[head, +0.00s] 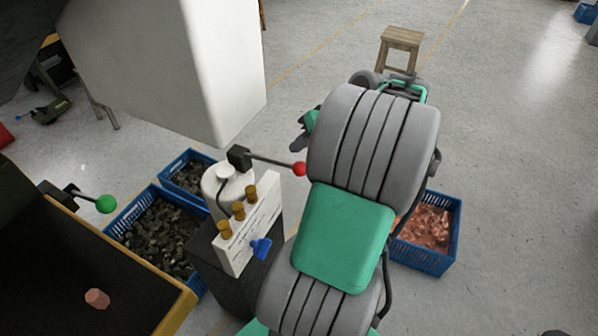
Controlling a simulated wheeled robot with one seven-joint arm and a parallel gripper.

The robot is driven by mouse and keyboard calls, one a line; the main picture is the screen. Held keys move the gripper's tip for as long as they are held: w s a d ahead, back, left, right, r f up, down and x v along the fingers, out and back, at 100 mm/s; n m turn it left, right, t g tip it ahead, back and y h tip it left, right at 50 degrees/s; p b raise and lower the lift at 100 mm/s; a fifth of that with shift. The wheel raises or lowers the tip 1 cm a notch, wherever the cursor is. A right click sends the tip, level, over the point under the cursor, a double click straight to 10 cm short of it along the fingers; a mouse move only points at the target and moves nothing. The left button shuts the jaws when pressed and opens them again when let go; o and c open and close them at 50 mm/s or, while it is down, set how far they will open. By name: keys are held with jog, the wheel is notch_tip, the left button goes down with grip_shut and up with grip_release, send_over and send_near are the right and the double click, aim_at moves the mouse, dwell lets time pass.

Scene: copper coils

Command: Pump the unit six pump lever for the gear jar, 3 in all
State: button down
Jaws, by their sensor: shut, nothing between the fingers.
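A pump lever with a red ball knob (299,168) reaches right from a black pivot block (238,157), roughly level. It stands by a white jar (215,183) with a dark hose. A second lever with a green ball knob (106,203) sits at the left on a dark bench. No unit number can be read, so I cannot tell which lever is unit six. My grey and green arm fills the middle. Dark parts of my gripper (299,132) show past its left edge, above and apart from the red knob. The rest is hidden behind the arm; it holds nothing visible.
A white panel (256,228) has several brass caps and a blue handle (261,248). Blue crates hold dark scrap (155,235) at left and copper pieces (425,228) at right. A wooden stool (401,40) stands behind. A white block hangs upper left.

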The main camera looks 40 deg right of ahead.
aim_at(301, 163)
jog(key=shift+s+d+f+b, duration=0.15)
jog(key=shift+f+b, duration=0.25)
jog(key=shift+f, duration=0.75)
dwell(1.0)
jog(key=shift+f, duration=0.4)
